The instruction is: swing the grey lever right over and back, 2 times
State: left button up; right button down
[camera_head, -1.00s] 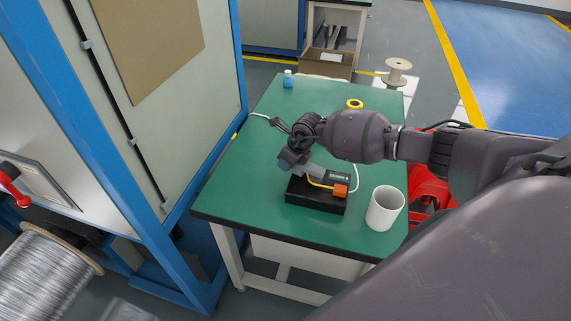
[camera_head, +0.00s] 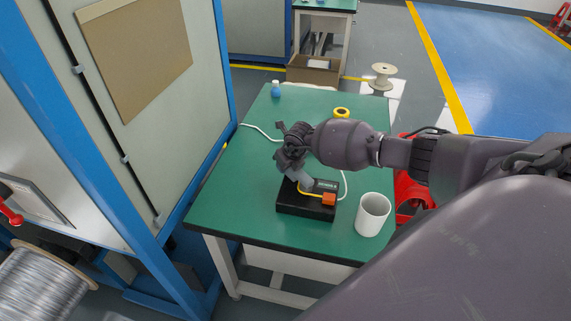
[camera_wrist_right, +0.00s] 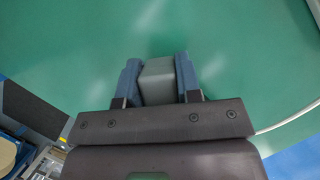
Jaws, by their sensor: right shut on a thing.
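The grey lever (camera_head: 301,178) rises from a black base (camera_head: 304,206) on the green table, tilted up and to the left. My right gripper (camera_head: 287,163) is shut on its upper end. In the right wrist view, the two blue fingers (camera_wrist_right: 158,82) close on either side of the lever's grey block-shaped end (camera_wrist_right: 158,80). The gripper and wrist hide part of the lever top in the head view. The base carries an orange block (camera_head: 329,199) and a yellow cable. My left gripper is not in view.
A white cup (camera_head: 373,215) stands right of the base. A white cable crosses the green table (camera_head: 225,208) behind the lever. A yellow ring (camera_head: 341,113) and a small blue bottle (camera_head: 276,91) are farther back. The table's left side is mostly clear.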

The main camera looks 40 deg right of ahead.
jog(key=c, duration=0.8)
grip_release()
jog(key=v, duration=1)
jog(key=shift+s+r+p, duration=0.2)
jog(key=shift+r+p, duration=0.15)
